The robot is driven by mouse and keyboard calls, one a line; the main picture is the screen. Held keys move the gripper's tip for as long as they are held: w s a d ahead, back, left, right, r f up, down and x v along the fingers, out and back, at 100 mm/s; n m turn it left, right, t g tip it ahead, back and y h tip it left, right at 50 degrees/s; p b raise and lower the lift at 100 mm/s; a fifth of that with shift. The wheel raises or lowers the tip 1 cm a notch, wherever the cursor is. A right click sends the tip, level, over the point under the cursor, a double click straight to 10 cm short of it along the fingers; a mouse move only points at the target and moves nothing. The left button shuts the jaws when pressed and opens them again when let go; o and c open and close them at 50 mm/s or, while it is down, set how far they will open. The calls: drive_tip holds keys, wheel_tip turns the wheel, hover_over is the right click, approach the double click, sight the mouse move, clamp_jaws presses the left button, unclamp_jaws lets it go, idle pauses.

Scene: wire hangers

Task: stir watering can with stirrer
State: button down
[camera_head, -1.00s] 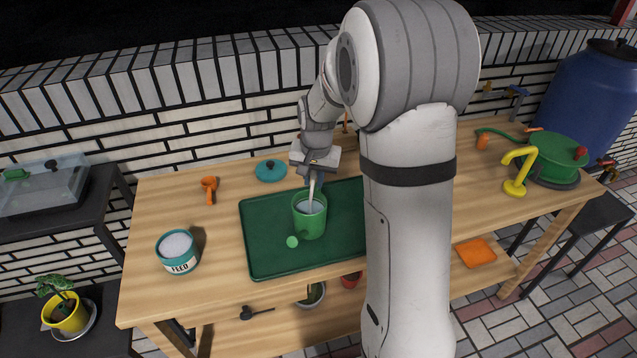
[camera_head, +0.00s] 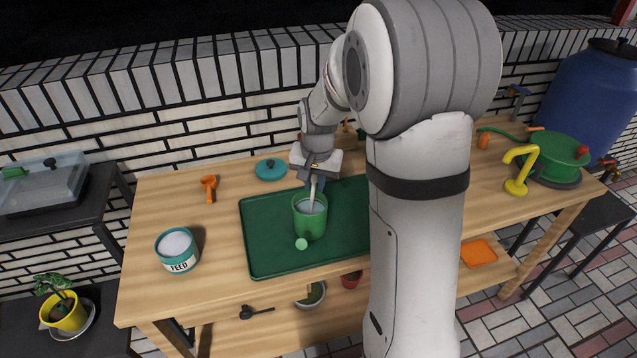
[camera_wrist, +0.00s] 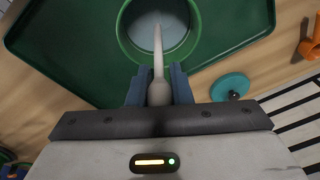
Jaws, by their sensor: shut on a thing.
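The green watering can (camera_head: 311,224) stands upright on the dark green tray (camera_head: 262,255), with a light green round tip low at its front. It holds pale grey-blue contents; its round opening also shows in the wrist view (camera_wrist: 124,38). My gripper (camera_head: 315,181) is above the can's back rim, shut on the pale stirrer (camera_head: 313,190). In the wrist view, the stirrer (camera_wrist: 158,62) runs from between my blue fingers (camera_wrist: 159,88) over the rim into the opening.
A teal FEED tin (camera_head: 177,252) stands at the table's left front. A teal lid (camera_head: 271,169) and an orange tool (camera_head: 209,188) lie behind the tray. A yellow tap-shaped piece (camera_head: 519,172) and a green hose reel (camera_head: 556,158) stand at right. The left tabletop has free room.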

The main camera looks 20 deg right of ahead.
drive_tip(key=shift+a, duration=0.25)
drive_tip(key=shift+r+p, duration=2.95)
drive_tip(key=shift+r, duration=1.25)
drive_tip(key=shift+r+p, duration=1.75)
drive_tip(key=shift+r, duration=0.8)
